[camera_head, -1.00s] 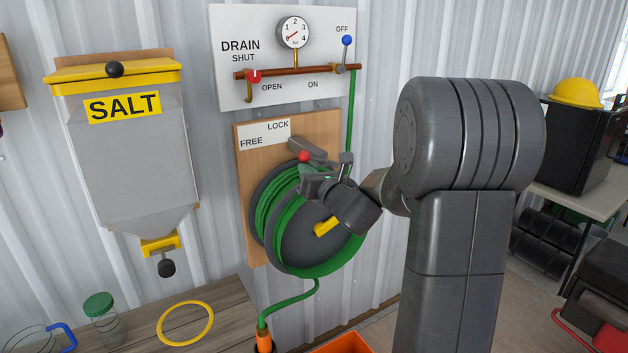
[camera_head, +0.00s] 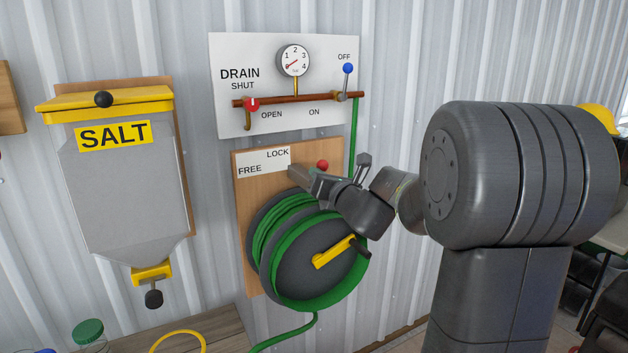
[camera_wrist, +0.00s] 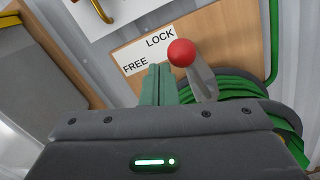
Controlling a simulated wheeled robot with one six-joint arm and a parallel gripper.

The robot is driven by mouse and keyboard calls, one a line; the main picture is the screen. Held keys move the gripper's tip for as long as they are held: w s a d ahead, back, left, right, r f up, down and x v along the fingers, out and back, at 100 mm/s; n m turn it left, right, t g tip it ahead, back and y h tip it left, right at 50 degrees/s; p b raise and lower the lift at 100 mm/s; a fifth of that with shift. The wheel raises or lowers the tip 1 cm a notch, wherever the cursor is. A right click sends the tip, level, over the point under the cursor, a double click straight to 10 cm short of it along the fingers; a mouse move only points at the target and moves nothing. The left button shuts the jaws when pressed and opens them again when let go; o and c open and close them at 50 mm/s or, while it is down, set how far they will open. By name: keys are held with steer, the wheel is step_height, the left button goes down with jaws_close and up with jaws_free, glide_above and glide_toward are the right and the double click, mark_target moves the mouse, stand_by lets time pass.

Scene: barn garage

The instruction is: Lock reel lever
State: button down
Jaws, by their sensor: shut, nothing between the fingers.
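The reel lever is a grey bar with a red knob (camera_head: 322,165). It is mounted on the wooden board (camera_head: 245,200) above the hose reel (camera_head: 310,260). The knob stands to the right of the FREE/LOCK label (camera_head: 264,162), near the LOCK end. In the wrist view the knob (camera_wrist: 181,52) and its grey bar (camera_wrist: 203,82) stand just right of my fingers. My gripper (camera_head: 295,173) is shut and empty, left of the lever; its fingertips (camera_wrist: 159,70) point at the board below the label. I cannot tell whether they touch the lever. My gripper hides the lever's base in the head view.
A yellow crank (camera_head: 335,252) sticks out from the reel below my gripper. Above is the drain panel (camera_head: 225,110) with red and blue valve handles and a gauge. A salt dispenser (camera_head: 125,195) hangs at left. A green hose (camera_head: 354,130) runs down behind my wrist.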

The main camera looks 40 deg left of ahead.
steer(key=shift+w+d+r, duration=0.3)
steer(key=shift+w+d, duration=0.05)
steer(key=shift+w, duration=0.3)
stand_by(0.4)
